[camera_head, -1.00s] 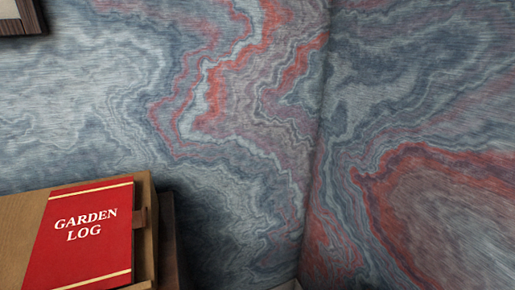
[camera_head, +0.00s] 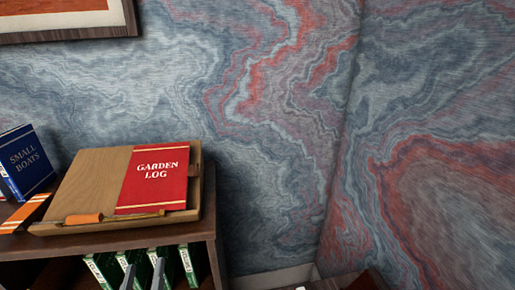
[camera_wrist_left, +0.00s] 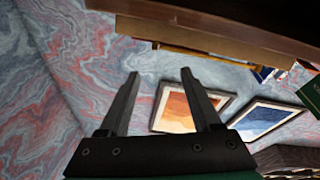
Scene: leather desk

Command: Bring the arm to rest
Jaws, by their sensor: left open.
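My left gripper (camera_head: 143,275) shows only its grey fingertips at the bottom edge of the head view, in front of the green-spined books under the shelf top. In the left wrist view my left gripper (camera_wrist_left: 160,78) has its two dark fingers spread apart with nothing between them. The wrist view looks tilted, with the wall and framed pictures behind the fingers. The rest of my left arm is out of the head view. My right gripper is not in view.
A red Garden Log book (camera_head: 153,178) lies on a slanted wooden stand (camera_head: 92,178) on the dark shelf unit (camera_head: 120,238). A blue Small Boats book (camera_head: 25,163) stands at left. Several green-spined books (camera_head: 188,262) stand below. Marbled wall fills the right.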

